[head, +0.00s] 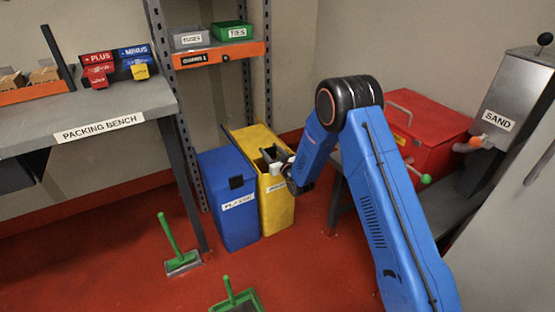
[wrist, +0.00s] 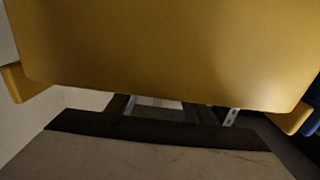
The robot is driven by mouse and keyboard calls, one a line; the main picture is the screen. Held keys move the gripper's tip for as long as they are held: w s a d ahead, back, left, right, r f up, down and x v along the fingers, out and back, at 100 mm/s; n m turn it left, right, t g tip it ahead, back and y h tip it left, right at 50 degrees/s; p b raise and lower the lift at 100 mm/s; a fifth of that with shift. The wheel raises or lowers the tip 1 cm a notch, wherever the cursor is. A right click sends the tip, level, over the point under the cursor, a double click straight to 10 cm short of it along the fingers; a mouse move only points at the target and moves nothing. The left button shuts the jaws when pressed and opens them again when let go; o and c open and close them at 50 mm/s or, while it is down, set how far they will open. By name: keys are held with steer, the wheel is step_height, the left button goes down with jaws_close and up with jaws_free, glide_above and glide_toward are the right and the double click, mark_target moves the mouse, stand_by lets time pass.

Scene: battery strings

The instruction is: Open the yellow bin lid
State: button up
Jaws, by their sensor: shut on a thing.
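The yellow bin (head: 277,207) stands on the red floor beside the blue bin. Its yellow lid (head: 256,139) is at the top; how far it is raised is hard to tell. My gripper (head: 273,158) is at the front upper edge of the yellow bin, shut on the lid, and its fingers are partly hidden by the wrist. In the wrist view a broad yellow panel, which looks like the lid (wrist: 170,50), fills the upper part, with small yellow pieces at both sides. The grip point itself is not clear there.
The blue bin (head: 228,203) touches the yellow bin's left side. A shelf rack (head: 219,57) rises behind. The packing bench (head: 80,119) is at left, a red chest (head: 425,125) at right.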

mark_target(267, 146)
steer(key=x, duration=0.3)
steer(key=shift+w, duration=0.15)
steer(key=o, duration=1.5)
steer(key=v, duration=1.7)
steer(key=shift+c, duration=0.3)
